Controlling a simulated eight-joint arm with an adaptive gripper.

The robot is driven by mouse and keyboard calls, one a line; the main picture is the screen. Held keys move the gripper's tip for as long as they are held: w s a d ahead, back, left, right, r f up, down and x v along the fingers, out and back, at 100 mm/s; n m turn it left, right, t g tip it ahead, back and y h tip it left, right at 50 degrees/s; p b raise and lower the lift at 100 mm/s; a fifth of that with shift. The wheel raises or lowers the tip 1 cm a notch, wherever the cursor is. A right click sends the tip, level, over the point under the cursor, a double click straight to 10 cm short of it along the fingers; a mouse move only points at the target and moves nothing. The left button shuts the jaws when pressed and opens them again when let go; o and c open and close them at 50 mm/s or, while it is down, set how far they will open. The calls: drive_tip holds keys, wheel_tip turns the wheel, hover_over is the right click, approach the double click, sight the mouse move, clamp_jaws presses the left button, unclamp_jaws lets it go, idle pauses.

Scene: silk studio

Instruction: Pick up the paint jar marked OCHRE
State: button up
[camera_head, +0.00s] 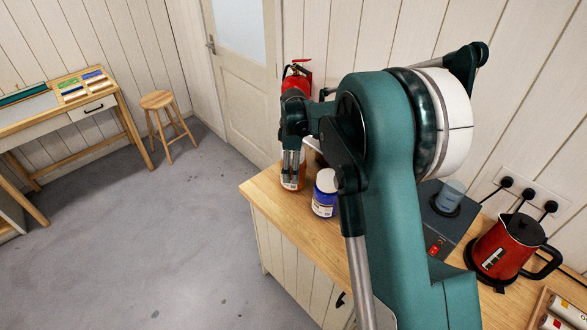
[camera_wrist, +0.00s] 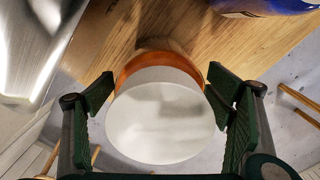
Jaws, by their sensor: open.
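A jar with a white lid and orange-brown contents (camera_head: 290,183) stands on the wooden counter near its left end. In the wrist view its lid (camera_wrist: 160,120) fills the middle, with the orange body (camera_wrist: 150,60) showing behind it. My gripper (camera_head: 292,168) is over this jar, with its fingers (camera_wrist: 162,112) open on either side of the lid and no clear grip on it. No label is readable, so I cannot tell the OCHRE mark. A blue jar with a white lid (camera_head: 324,197) stands just to the right; its blue side shows at the top of the wrist view (camera_wrist: 265,6).
My arm hides the middle of the counter (camera_head: 262,192). A dark device with a glass beaker (camera_head: 451,196) and a red kettle (camera_head: 505,247) stand to the right. A red fire extinguisher (camera_head: 296,80) hangs on the wall behind. The floor to the left is open.

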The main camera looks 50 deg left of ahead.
drive_tip(key=shift+c, duration=0.3)
drive_tip(key=c, duration=1.5)
drive_tip(key=shift+r, duration=0.2)
drive_tip(key=shift+c, duration=0.2)
drive_tip(key=shift+r+b, duration=0.35)
drive_tip(key=shift+r, duration=4.5)
